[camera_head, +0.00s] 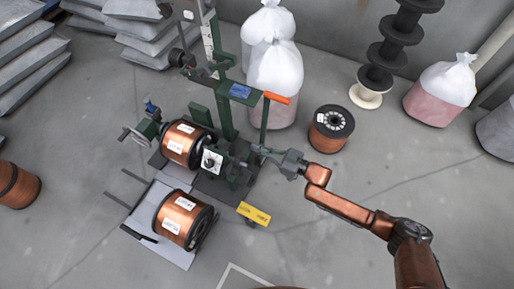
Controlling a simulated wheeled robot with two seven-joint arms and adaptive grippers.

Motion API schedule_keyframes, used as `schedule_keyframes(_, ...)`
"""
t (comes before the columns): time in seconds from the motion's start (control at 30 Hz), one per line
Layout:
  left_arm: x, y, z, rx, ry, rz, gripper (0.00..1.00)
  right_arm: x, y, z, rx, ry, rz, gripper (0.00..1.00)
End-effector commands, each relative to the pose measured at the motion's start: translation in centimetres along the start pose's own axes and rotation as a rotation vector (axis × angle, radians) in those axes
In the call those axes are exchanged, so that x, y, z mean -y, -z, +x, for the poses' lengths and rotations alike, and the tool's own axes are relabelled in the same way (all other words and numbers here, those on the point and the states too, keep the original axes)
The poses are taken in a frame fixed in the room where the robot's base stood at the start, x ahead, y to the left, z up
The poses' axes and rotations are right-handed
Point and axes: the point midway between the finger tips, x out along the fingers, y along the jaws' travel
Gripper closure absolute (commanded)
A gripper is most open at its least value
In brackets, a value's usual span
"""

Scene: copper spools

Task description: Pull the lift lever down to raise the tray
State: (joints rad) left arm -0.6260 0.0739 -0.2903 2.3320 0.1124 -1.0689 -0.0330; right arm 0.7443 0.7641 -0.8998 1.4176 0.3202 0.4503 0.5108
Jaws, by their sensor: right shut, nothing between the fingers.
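A lever with an orange grip (277,98) sticks out to the right from the green machine (226,115). A grey tray (176,250) lies low in front of the machine, with a copper spool (183,220) on it. My right gripper (257,149) is shut and empty. It is at the machine's right side, below the orange grip in the picture and close to a thin green upright. I cannot tell whether it touches the machine. My left gripper is out of view.
Another copper spool (184,144) sits in the machine. A yellow labelled plate (254,214) is right of the tray. A spool (331,128) and white-topped sacks (275,68) stand behind. The floor at the lower right is mostly clear around my arm.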

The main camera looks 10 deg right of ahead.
Motion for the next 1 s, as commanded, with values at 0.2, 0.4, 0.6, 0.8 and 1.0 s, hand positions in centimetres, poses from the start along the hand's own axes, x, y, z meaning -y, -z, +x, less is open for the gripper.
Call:
schedule_keyframes(0.2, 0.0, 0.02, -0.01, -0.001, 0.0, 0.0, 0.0, 0.0, 0.0, 0.0, 0.0, 0.0, 0.0, 1.0)
schedule_keyframes(0.4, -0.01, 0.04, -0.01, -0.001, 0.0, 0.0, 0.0, 0.0, 0.0, 0.0, 0.0, 0.0, 0.0, 0.92)
schedule_keyframes(0.6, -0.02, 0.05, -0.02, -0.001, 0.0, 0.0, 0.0, 0.0, 0.0, 0.0, 0.0, 0.0, 0.0, 0.78)
schedule_keyframes(0.8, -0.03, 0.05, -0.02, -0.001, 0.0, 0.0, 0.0, 0.0, 0.0, 0.0, 0.0, 0.0, 0.0, 0.64)
schedule_keyframes(1.0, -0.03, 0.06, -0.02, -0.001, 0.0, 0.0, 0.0, 0.0, 0.0, 0.0, 0.0, 0.0, 0.0, 0.61)
